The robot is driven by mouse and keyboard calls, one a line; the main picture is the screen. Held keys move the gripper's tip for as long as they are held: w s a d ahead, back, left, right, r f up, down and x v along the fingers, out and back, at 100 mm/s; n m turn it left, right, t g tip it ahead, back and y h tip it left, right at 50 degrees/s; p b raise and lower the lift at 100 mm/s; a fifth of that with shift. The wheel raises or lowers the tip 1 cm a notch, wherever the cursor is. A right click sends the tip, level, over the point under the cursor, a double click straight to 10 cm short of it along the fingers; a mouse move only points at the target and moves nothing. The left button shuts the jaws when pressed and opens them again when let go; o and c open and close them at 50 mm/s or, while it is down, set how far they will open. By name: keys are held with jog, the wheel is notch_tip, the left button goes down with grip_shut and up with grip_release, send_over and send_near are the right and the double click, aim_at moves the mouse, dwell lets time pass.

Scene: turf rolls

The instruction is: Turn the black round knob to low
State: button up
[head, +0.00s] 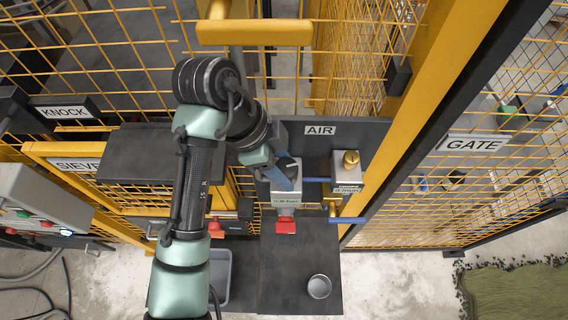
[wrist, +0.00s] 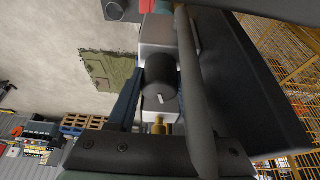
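The black round knob (wrist: 162,77) sits on a pale metal block, with a short white mark near its lower edge in the wrist view. In the head view my gripper mostly covers it, above the labelled regulator block (head: 287,196) under the AIR sign. My gripper (head: 288,182) has blue fingers and reaches down at this block. In the wrist view one blue finger (wrist: 126,100) is left of the knob with a small gap, and the other side is partly hidden by a grey bar. The gripper looks open around the knob. I cannot read a low mark.
A red part (head: 286,226) is below the block. A brass-topped valve block (head: 347,170) stands to the right, with a blue bar (head: 345,220) below. A metal cup (head: 319,286) is on the dark plate. Yellow mesh fencing surrounds the panel.

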grip_shut()
